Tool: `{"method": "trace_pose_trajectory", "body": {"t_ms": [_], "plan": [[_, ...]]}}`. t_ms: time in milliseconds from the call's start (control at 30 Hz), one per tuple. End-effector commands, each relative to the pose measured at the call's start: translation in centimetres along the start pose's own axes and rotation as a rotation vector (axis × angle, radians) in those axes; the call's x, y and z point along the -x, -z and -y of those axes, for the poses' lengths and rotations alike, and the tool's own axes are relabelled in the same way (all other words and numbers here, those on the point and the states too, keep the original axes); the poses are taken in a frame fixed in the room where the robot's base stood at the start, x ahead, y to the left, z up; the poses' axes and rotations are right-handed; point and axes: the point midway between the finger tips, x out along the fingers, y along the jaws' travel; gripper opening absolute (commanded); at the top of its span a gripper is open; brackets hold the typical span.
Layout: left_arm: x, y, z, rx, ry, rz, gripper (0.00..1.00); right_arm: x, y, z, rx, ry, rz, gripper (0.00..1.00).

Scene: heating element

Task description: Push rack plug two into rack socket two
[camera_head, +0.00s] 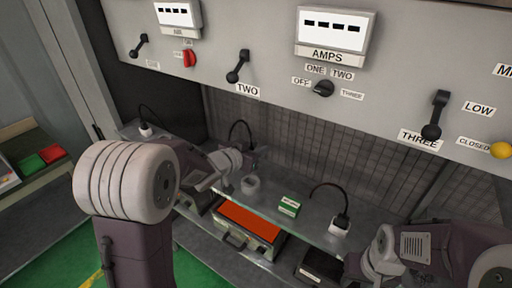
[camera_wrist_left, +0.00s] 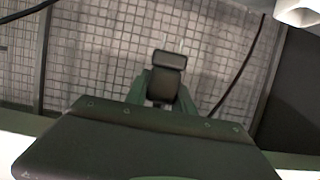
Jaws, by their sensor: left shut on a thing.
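My left gripper (camera_head: 251,160) is shut on the black rack plug two (camera_wrist_left: 163,82), which sits between the two fingers in the left wrist view. Its black cable (camera_wrist_left: 238,75) runs beside it; in the head view the cable (camera_head: 238,124) arcs up behind the gripper. The white round rack socket two (camera_head: 250,186) stands on the shelf just below and in front of the gripper; it looks empty, and the plug appears apart from it. The plug itself is mostly hidden by the gripper in the head view. Of my right arm only links show at the lower right; its fingers are out of sight.
Plugs sit in the left socket (camera_head: 146,130) and right socket (camera_head: 340,226). A small green box (camera_head: 289,206) is on the glass shelf (camera_head: 312,232). An orange-topped heater (camera_head: 248,222) is below. The control panel (camera_head: 275,85) overhangs the shelf; a mesh wall (camera_head: 300,150) stands behind.

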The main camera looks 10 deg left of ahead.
Motion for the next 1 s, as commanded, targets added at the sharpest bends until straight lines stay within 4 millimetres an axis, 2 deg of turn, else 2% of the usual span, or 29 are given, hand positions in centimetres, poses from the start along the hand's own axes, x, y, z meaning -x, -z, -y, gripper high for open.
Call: {"method": "trace_pose_trajectory", "body": {"t_ms": [433,1000], "plan": [[-1.8,-4.8,0.0,0.001,-0.001,0.001,0.0,-4.5,-0.5,-0.1,0.0,0.0,0.0,0.36],[-1.9,-5.1,0.0,0.0,0.0,0.0,0.0,-4.8,-0.5,-0.1,0.0,0.0,0.0,0.36]]}}
